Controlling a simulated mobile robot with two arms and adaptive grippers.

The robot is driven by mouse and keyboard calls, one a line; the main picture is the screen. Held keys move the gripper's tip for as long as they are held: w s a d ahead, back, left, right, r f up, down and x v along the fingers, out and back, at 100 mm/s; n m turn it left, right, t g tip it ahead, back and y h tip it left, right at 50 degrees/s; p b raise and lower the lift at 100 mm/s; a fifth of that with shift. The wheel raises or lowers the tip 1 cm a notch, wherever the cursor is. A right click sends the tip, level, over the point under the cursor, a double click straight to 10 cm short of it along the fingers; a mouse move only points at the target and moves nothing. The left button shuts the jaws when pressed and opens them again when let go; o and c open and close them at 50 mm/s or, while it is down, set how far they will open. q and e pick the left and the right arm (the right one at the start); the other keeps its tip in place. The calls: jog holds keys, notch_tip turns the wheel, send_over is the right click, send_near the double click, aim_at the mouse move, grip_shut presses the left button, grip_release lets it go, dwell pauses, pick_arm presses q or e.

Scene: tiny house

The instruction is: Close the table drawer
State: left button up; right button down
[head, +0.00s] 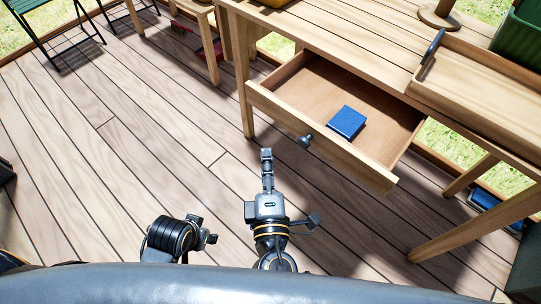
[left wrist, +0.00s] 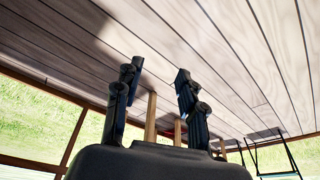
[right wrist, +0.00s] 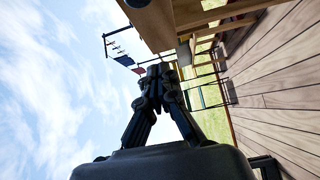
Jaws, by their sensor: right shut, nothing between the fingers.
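The table drawer (head: 318,134) is pulled open from the wooden table (head: 330,35) in the head view. A round dark knob (head: 305,141) is on its front, and a small blue book (head: 346,122) lies inside. My right gripper (head: 267,158) is in front of the drawer, a little to the left of the knob and apart from it. In the right wrist view its fingers (right wrist: 160,74) meet at the tips with nothing between them. My left gripper (left wrist: 156,78) has its fingers spread and empty in the left wrist view, pointing away from the drawer.
A wooden tray (head: 480,80) and a green container (head: 520,35) stand on the table's right side. A table leg (head: 470,225) slants at lower right. A green folding chair (head: 55,30) is at upper left. The plank floor (head: 110,165) left of the drawer is clear.

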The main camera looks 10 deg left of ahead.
send_near(277, 113)
jog(key=w+a, duration=0.4)
jog(key=shift+w+d, duration=0.95)
jog(key=shift+w, duration=0.2)
jog(key=shift+w+d, duration=0.35)
jog(key=shift+w, duration=0.1)
pick_arm(q)
jog(key=shift+w+f, duration=0.1)
jog(key=shift+f, duration=0.55)
pick_arm(e)
jog(key=shift+d, duration=0.1)
jog(key=shift+w, duration=0.1)
